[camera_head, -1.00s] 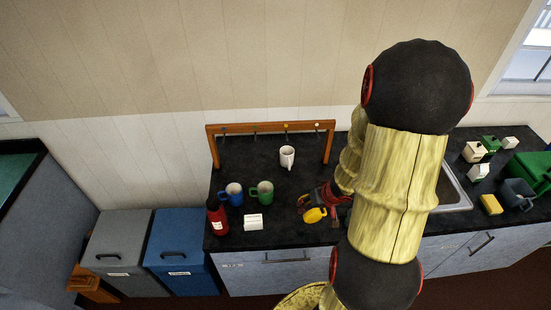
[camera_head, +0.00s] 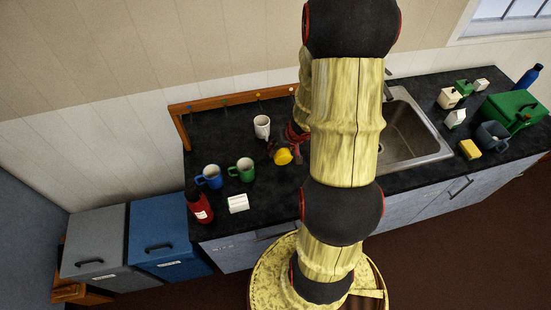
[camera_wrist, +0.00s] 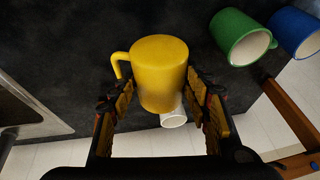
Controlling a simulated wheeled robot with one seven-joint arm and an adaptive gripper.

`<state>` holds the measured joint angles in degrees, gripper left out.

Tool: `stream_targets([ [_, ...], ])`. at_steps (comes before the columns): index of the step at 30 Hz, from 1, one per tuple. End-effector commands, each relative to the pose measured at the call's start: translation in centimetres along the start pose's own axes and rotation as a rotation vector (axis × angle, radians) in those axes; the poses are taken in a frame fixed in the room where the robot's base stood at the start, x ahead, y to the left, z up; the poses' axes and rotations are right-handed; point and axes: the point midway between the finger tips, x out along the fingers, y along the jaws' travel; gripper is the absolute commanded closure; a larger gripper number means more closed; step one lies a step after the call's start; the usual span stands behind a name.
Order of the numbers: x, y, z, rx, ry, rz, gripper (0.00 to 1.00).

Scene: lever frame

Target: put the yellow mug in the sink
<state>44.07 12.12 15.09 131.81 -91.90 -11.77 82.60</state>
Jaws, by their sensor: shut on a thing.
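The yellow mug (camera_head: 283,157) is between the fingers of my gripper (camera_head: 291,146), beside the white mug. In the wrist view the yellow mug (camera_wrist: 160,70) fills the space between the two fingers of my gripper (camera_wrist: 160,100), which is shut on it. The mug's handle points left there. The sink (camera_head: 435,153) is to the right of my gripper, partly hidden by my arm. An edge of the sink (camera_wrist: 45,124) shows at the left of the wrist view. The mug's height above the counter is hard to tell.
The white mug (camera_head: 261,126), green mug (camera_head: 242,169), blue mug (camera_head: 209,177), red bottle (camera_head: 200,208) and white block (camera_head: 238,204) stand left of my gripper. A wooden rack (camera_head: 178,106) stands behind. A yellow sponge (camera_head: 469,149) and several containers are right of the sink.

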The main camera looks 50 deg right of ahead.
Motion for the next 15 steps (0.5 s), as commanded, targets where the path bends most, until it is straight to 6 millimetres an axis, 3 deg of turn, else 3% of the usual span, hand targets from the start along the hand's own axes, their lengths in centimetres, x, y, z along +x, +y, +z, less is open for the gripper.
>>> stream_targets([
  [1, 1.6, -0.2, 0.0, -0.001, 0.0, -0.001, 0.9],
  [3, 2.5, -0.5, -0.3, -0.002, 0.0, -0.001, 0.9],
  [15, 5.4, -1.0, -0.8, 0.0, 0.001, 0.0, 0.9],
])
